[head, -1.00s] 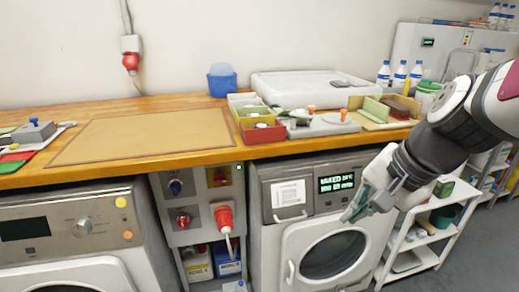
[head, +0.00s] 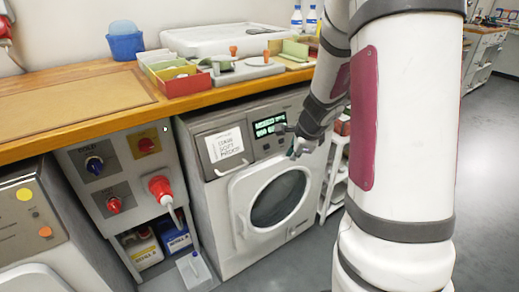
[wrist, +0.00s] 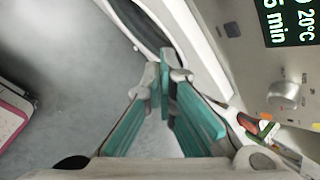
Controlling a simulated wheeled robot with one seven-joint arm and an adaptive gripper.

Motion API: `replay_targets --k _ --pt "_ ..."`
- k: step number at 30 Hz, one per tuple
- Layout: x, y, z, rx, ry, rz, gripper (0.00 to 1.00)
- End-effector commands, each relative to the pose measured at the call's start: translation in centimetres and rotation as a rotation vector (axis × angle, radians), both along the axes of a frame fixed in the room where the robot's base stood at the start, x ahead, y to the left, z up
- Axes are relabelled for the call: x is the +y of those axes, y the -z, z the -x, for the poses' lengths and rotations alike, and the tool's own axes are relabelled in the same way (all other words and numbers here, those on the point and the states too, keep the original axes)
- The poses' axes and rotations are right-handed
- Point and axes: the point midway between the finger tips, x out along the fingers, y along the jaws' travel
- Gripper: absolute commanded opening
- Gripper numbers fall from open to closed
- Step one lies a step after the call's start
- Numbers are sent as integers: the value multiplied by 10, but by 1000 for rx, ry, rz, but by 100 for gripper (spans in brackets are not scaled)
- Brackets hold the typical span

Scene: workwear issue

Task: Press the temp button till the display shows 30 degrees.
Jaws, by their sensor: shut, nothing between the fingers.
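The washing machine with the lit display (head: 268,127) stands under the wooden counter. The display's text is too small in the head view; the wrist view shows its end, reading 20°C and a minutes line (wrist: 292,20). A small round button (wrist: 232,29) sits on the panel beside the display, and a silver knob (wrist: 285,94) is further along. No label shows which button is temp. My gripper (head: 298,152) is in front of the panel's lower right, above the round door (head: 277,200). Its teal fingers (wrist: 164,75) are shut and empty, apart from the button in the wrist view.
A socket panel with a red plug (head: 160,188) and cable is left of the machine. A white shelf cart (head: 333,180) stands close on its right. My arm covers much of the head view's right. Grey floor (head: 300,262) in front is clear.

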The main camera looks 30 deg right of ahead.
Motion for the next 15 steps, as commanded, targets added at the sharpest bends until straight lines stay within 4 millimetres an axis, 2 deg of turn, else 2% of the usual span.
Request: replay_targets --k 10,15 --pt "1 0 -2 1 -3 0 0" --pt "2 4 -13 2 -5 -1 0"
